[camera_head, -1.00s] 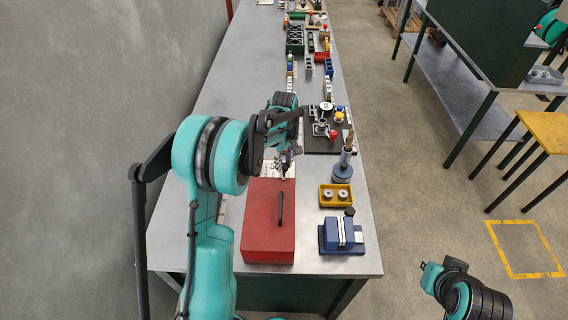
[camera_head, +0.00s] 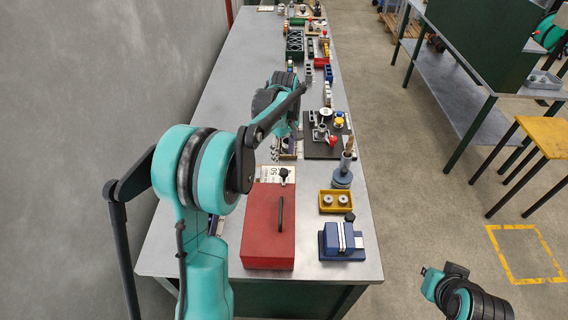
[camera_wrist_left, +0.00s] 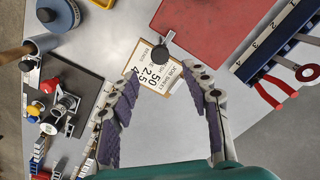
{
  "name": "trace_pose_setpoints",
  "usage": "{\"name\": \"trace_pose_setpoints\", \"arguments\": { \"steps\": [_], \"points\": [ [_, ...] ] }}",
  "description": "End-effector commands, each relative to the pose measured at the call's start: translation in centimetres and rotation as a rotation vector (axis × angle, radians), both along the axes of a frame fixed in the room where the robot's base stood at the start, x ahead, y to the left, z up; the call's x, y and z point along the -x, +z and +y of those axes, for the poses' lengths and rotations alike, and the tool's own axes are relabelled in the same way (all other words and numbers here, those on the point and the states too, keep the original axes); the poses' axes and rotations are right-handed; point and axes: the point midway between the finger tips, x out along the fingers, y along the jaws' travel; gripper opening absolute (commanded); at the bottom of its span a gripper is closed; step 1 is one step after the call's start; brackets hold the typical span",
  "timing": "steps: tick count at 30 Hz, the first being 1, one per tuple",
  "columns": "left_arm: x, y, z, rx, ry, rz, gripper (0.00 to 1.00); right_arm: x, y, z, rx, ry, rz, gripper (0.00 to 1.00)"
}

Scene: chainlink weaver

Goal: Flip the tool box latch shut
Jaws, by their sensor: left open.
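The red tool box (camera_head: 262,230) stands shut near the bench's front end, with a dark handle on its lid. A dark knob on a short stem (camera_head: 284,174), probably the latch lever, juts from its far edge over a job card. In the left wrist view the knob (camera_wrist_left: 160,51) shows in front of the red box (camera_wrist_left: 208,24). My left gripper (camera_head: 289,150) is beyond the box's far edge, apart from it. In its wrist view the two fingers (camera_wrist_left: 163,80) are spread and empty, with the knob just ahead of the tips. My right gripper is not visible.
Right of the box are a yellow tray (camera_head: 335,209) and a blue vise (camera_head: 345,247).

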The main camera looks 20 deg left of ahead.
Motion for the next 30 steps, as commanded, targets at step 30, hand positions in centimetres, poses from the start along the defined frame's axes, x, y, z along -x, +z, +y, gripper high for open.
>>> {"name": "trace_pose_setpoints", "arguments": {
  "steps": [30],
  "points": [
    [1.5, 4.5, -1.1, -0.009, -0.076, -0.038, 0.48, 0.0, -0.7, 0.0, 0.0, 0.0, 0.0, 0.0]
  ]
}}
